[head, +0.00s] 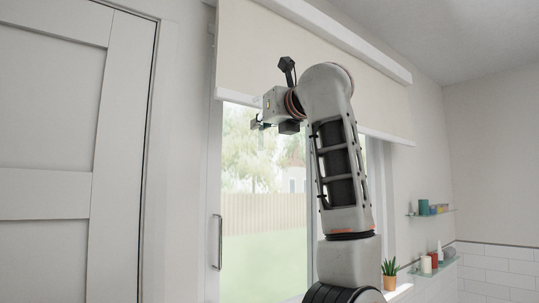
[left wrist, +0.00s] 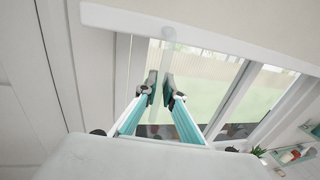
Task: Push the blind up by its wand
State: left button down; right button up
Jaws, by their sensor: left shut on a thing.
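The cream roller blind (head: 250,50) hangs over the upper part of the window, with its white bottom bar slanting across the head view. The blind's lower edge (left wrist: 215,30) also crosses the top of the left wrist view. The wand (left wrist: 168,38) is a thin, pale, translucent strip hanging below that edge. My left gripper (head: 258,124) is raised just below the blind's bottom bar. In the left wrist view its fingertips (left wrist: 160,88) are closed around the wand, one on each side. My arm hides part of the blind and window. My right gripper is out of view.
A white panelled door (head: 50,130) stands at the left. A potted plant (head: 390,272) sits on the windowsill at right. Glass shelves with small bottles (head: 425,208) are on the right wall. The glass in front of my gripper is uncovered.

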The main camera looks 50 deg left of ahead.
pick_arm(q)
jog(key=shift+r, duration=2.75)
jog(key=c, duration=2.2)
grip_release()
jog(key=v, duration=1.2)
jog(key=shift+d, duration=0.1)
